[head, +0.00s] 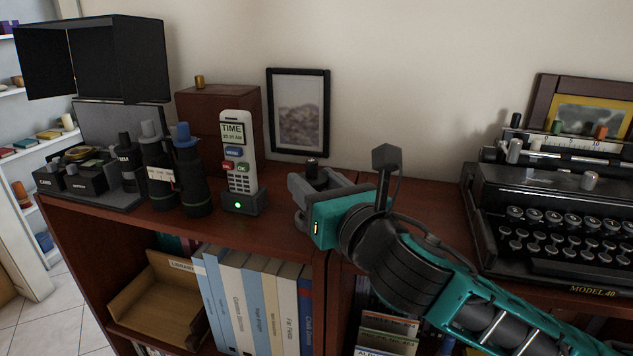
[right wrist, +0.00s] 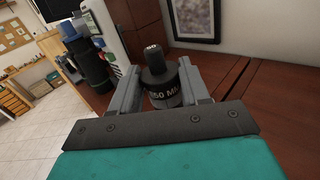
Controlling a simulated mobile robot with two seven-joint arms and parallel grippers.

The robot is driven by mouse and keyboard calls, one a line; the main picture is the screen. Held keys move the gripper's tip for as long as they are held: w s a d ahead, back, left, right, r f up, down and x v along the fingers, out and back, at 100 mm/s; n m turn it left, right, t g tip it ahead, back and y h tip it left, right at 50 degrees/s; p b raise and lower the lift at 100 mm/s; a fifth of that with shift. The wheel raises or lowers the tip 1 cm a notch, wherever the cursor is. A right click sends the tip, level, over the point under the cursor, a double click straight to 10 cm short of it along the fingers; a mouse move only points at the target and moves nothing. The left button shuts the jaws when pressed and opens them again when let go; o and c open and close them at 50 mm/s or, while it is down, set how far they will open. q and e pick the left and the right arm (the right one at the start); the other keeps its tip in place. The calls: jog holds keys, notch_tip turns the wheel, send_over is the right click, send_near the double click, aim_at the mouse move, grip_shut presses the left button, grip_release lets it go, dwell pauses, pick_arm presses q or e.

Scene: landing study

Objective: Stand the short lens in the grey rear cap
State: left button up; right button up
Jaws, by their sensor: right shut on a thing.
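My right gripper (head: 305,194) is shut on a short black lens, whose narrow dark top (head: 311,168) shows above the fingers. In the right wrist view the lens (right wrist: 162,82) stands between the two grey fingers (right wrist: 160,88), with "50 MM" lettering on its side. It looks upright, just above or on the shelf top; I cannot tell which. I cannot make out the grey rear cap with certainty. A dark cylinder with a grey top (head: 149,130) stands at the left, beside one with a blue top (head: 184,135). My left gripper is not in view.
A cordless phone (head: 238,155) stands in its dock left of my gripper, before a brown box (head: 222,112). A picture frame (head: 298,110) leans on the wall behind. A typewriter (head: 550,210) is at the right. The shelf top (head: 425,190) between gripper and typewriter is bare.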

jog(key=shift+f, duration=0.65)
jog(key=shift+f, duration=0.2)
dwell(0.8)
jog(key=o, duration=1.2)
jog(key=shift+s, duration=0.1)
